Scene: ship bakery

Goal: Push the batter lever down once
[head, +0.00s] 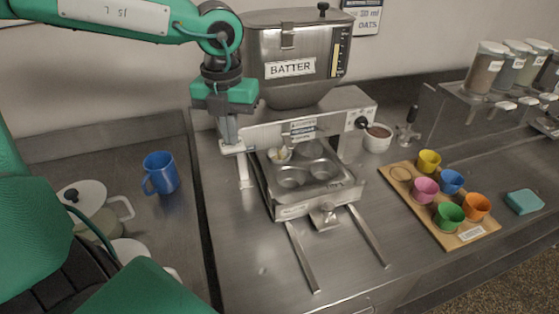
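The batter dispenser has a steel hopper (295,85) labelled BATTER above a pale front panel (270,136). A black knob (362,123) sits at the panel's right end; I cannot tell if it belongs to the lever. No lever shows clearly elsewhere. My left gripper (232,147) points down at the panel's left end, and hides part of it. Its fingers look close together, but I cannot tell whether they are shut or touch anything. My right gripper is not in view.
Two metal rails (303,258) run forward from the tin. On the right, a wooden board (408,198) holds several coloured cups. A blue mug (160,173) stands left.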

